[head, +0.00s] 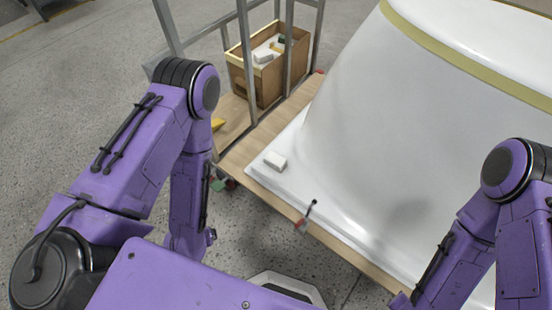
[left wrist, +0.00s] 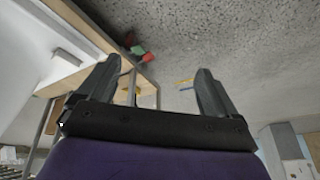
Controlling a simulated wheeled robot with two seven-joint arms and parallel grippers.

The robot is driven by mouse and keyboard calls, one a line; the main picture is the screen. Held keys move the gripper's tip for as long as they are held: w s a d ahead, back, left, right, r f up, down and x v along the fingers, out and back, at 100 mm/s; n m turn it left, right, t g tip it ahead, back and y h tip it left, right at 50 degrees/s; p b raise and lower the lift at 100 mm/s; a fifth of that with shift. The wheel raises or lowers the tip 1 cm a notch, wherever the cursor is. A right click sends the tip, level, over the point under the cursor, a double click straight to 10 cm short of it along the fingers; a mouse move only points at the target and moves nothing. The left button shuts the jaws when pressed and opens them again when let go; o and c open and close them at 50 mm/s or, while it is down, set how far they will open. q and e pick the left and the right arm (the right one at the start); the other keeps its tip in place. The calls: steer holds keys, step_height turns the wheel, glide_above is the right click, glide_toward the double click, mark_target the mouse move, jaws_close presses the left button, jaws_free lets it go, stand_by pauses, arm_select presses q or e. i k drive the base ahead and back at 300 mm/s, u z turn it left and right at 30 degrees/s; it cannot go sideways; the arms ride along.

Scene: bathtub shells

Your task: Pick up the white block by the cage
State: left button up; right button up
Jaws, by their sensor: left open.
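The white block (head: 275,160) lies on the white flange at the left foot of the tub shell, close to the grey metal cage (head: 246,60). It also shows at the upper left of the left wrist view (left wrist: 66,57). My left gripper (left wrist: 157,70) is open, with nothing between its fingers. In the left wrist view the block is outside the fingers, to their left and apart from them. In the head view the left gripper's fingers are hidden. My right arm shows at the right of the head view, but its gripper does not.
The large white tub shell (head: 400,130) fills the right, on a wooden board (head: 232,161). A wooden box (head: 246,85) with white pieces stands inside the cage. A small dark tool with red (head: 304,220) is at the board's front edge. Floor at the left is clear.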

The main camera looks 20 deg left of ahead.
mark_target(278, 163)
steer(key=k, duration=0.6)
steer(key=u, duration=0.45)
steer(key=i, duration=1.2)
steer(key=z, duration=0.8)
